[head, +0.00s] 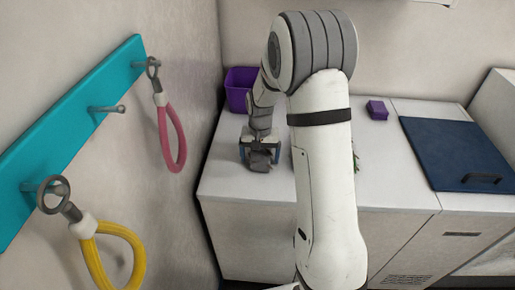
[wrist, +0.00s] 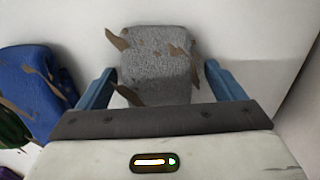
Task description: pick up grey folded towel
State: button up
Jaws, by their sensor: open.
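The grey folded towel (wrist: 155,60) lies on the white surface in the wrist view, with brown strip-like marks on it. My gripper (wrist: 160,72) is open, with one blue finger on each side of the towel's near part. I cannot tell if the fingers touch it. In the head view my gripper (head: 260,152) is low over the left end of the white counter. The towel cannot be clearly told apart from the gripper there.
A blue folded cloth (wrist: 35,85) lies left of the grey towel. A purple bin (head: 240,88) stands behind my gripper by the wall. Pink (head: 172,140) and yellow (head: 93,262) loops hang left.

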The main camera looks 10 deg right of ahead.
jog(key=shift+f, duration=0.1)
jog(key=shift+c, duration=0.2)
jog(key=c, duration=1)
